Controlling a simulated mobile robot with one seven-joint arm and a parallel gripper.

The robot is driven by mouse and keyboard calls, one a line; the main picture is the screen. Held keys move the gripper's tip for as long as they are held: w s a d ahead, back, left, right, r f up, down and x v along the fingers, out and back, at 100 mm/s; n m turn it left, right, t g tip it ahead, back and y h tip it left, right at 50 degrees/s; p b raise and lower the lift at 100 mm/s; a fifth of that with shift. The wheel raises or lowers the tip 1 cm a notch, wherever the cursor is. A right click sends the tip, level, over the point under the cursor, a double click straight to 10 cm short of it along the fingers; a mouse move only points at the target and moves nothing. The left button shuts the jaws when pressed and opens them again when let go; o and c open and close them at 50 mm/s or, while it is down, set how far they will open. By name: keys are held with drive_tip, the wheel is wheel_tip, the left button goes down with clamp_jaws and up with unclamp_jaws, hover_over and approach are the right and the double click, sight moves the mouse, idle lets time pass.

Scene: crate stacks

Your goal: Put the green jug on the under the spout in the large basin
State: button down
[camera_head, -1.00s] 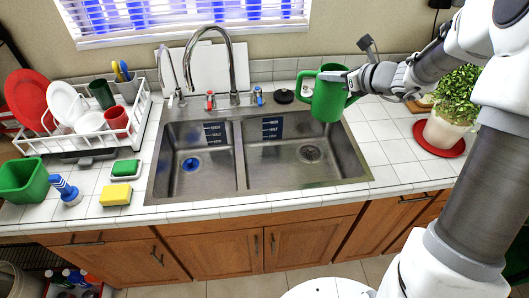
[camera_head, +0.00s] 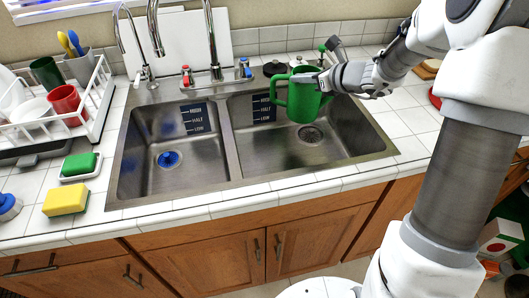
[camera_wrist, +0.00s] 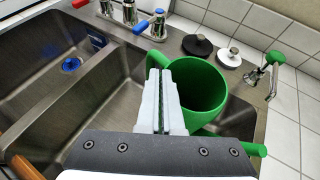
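The green jug (camera_head: 303,101) hangs upright in my gripper (camera_head: 322,82) over the back right part of the right, larger basin (camera_head: 270,155). The wrist view shows the jug (camera_wrist: 205,90) from above, open at the top. My gripper (camera_wrist: 161,98) appears shut on its wall near the rim, with the fingers almost together. The tall curved spout (camera_head: 211,40) rises behind the sink; its top is cut off by the frame. Its hanging end (camera_head: 155,35) is toward the left basin, left of the jug.
The left basin (camera_head: 185,140) has a blue drain plug (camera_head: 168,159). Red (camera_head: 186,76) and blue (camera_head: 244,66) tap handles flank the spout base. A dish rack (camera_head: 95,105) is at the left.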

drive_tip(key=a+f+b, duration=0.5)
drive_tip(key=a+f, duration=0.6)
drive_tip(key=f, duration=0.1)
drive_tip(key=shift+a+b, duration=0.3)
drive_tip(key=shift+a, duration=0.1)
drive_tip(key=shift+s, duration=0.1)
drive_tip(key=shift+f, duration=0.1)
drive_tip(key=c, duration=1.1)
unclamp_jaws()
